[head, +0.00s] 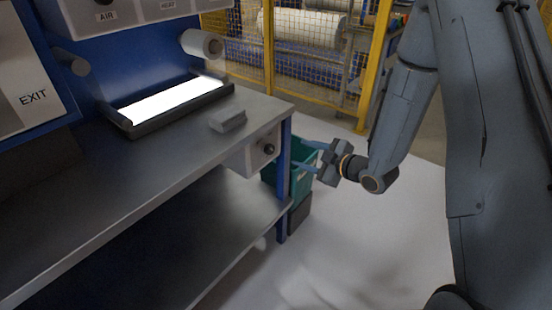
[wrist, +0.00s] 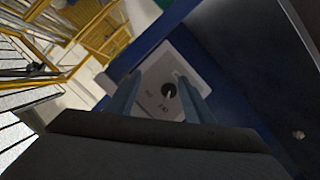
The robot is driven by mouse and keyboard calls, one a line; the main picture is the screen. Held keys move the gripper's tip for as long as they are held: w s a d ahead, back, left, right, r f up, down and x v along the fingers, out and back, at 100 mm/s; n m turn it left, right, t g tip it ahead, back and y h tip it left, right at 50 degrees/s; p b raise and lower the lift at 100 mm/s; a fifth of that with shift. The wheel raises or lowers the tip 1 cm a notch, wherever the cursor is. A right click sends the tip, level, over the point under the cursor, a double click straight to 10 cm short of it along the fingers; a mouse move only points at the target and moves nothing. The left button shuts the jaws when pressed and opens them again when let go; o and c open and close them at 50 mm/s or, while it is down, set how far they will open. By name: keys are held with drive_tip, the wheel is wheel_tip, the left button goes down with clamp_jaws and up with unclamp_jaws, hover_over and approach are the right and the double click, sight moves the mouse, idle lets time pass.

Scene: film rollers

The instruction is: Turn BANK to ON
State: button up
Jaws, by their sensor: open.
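A pale switch box (head: 262,152) with a round black knob (head: 269,148) hangs under the right end of the workbench. In the wrist view, the box face (wrist: 155,75) is tilted and the knob (wrist: 168,89) shows between my fingers. Small dark marks sit by the knob, too blurred to read surely, so I cannot confirm the BANK name or the knob's setting. My gripper (head: 298,155) is open and empty, to the right of the box, with its fingers pointing at it. In the wrist view my gripper (wrist: 160,82) has a finger on each side of the knob, apparently short of it.
The metal workbench (head: 150,160) has a lit panel (head: 175,98) and a small grey block (head: 228,121) on top. A blue leg (head: 284,190) and a green bin (head: 302,190) stand near the gripper. A yellow fence (head: 270,60) is behind. White floor (head: 390,240) is open at right.

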sight(272, 151)
drive_tip(key=a+n+y, duration=0.1)
drive_tip(key=a, duration=0.2)
drive_tip(key=w+a+y, duration=0.1)
drive_tip(key=a+y, duration=0.1)
drive_tip(key=a, duration=0.1)
drive_tip(key=w+a+f+n+y+b, duration=0.1)
drive_tip(key=a, duration=0.2)
drive_tip(key=shift+n+y, duration=0.3)
drive_tip(key=c, duration=1)
drive_tip(key=shift+c, duration=0.2)
